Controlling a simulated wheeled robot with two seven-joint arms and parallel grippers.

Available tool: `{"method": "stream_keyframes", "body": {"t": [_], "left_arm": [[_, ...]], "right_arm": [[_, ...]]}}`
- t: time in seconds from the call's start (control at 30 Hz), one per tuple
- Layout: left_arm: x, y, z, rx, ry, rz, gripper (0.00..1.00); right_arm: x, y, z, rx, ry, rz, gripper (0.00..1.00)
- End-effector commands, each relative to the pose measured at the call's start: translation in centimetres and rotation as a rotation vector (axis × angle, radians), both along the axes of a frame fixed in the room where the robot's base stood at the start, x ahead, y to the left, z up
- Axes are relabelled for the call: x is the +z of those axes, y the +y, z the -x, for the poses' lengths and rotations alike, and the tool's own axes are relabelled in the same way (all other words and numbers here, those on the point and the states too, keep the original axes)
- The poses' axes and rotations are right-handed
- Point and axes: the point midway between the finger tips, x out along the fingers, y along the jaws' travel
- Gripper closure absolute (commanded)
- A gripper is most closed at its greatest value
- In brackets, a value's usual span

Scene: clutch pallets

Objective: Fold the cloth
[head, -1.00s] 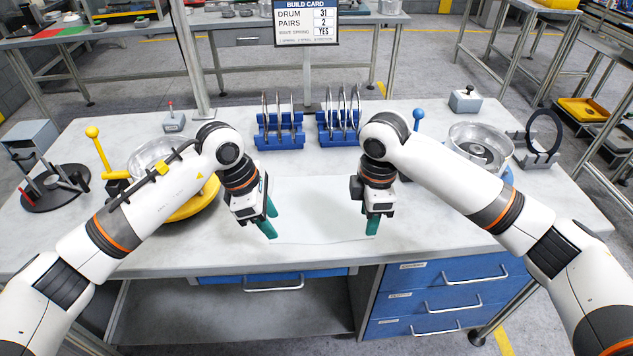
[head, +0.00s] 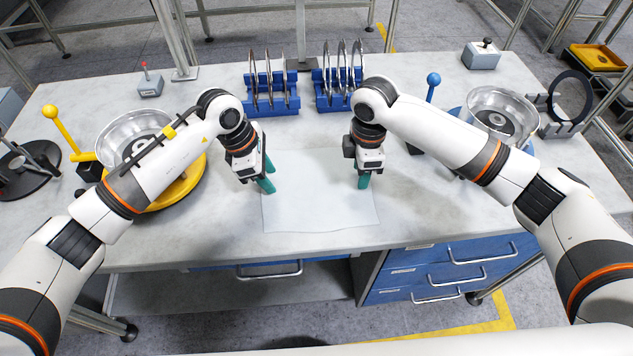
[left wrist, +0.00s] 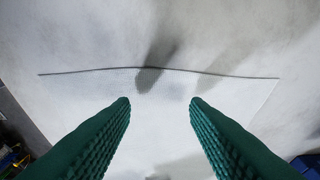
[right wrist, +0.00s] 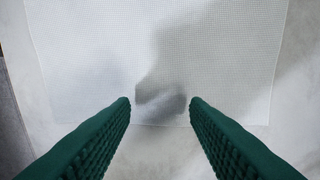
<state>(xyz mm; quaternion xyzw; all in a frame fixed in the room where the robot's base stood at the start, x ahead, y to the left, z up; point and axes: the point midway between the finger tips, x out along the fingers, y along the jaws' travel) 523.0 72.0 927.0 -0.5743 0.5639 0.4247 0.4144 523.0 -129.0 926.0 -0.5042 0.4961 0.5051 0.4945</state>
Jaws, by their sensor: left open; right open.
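The white cloth (head: 315,207) lies spread as a single rough rectangle on the pale worktop, its front edge close to the table's front edge. My left gripper (head: 268,180) is open and empty above the cloth's left side. In the left wrist view the cloth (left wrist: 190,95) shows between and beyond the green fingers, with one edge as a dark, slightly wavy line. My right gripper (head: 364,180) is open and empty above the cloth's right side. In the right wrist view the cloth (right wrist: 90,60) has a cloth edge near the fingertips. The fingers' height above it is hard to tell.
Two blue racks (head: 271,98) with upright discs stand behind the cloth. A yellow fixture with a metal bowl (head: 135,135) is at left, and another bowl (head: 500,115) is at right. The worktop (head: 210,225) around the cloth is clear.

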Motion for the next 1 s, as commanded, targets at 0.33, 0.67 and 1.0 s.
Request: {"method": "stream_keyframes", "body": {"t": [0.33,0.67,1.0], "left_arm": [[-1.4,0.0,0.0,-0.001,-0.001,0.000,0.58],[-1.6,0.0,0.0,-0.001,0.000,0.000,0.65],[-1.6,0.0,0.0,-0.001,0.000,-0.001,0.93]], "right_arm": [[-1.4,0.0,0.0,0.001,-0.001,0.000,0.58],[-1.6,0.0,0.0,0.000,-0.001,0.000,0.65],[-1.6,0.0,0.0,0.000,0.000,0.000,0.93]]}}
